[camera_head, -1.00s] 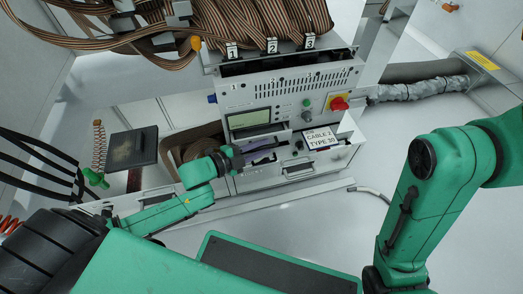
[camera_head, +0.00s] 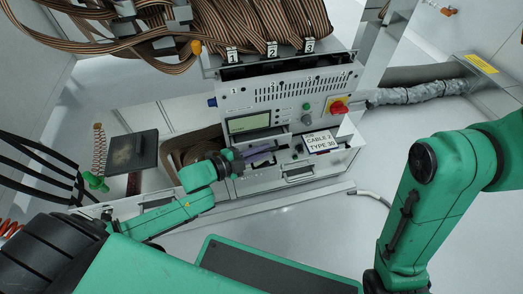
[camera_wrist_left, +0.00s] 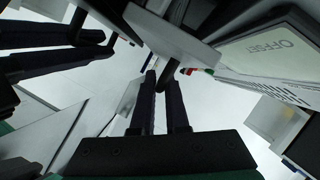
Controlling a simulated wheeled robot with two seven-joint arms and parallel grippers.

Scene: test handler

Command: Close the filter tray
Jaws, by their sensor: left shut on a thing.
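The light grey test handler (camera_head: 285,98) stands at the centre of the head view, with a small screen and a red knob on its front. My left gripper (camera_head: 272,149) is at the opening below the screen. In the left wrist view its two dark fingers (camera_wrist_left: 162,88) are shut on a narrow dark part, seemingly a handle, below a grey slab (camera_wrist_left: 172,38). This looks like the filter tray, but the fingers and arm hide much of it in the head view. My right arm is at the right; its gripper is out of the picture.
A white label card reading TYPE 30 (camera_head: 320,141) is right of the left gripper. A drawer front with a handle (camera_head: 298,171) lies below. Striped ribbon cables (camera_head: 235,25) hang above. A dark square plate (camera_head: 133,150) is at the left.

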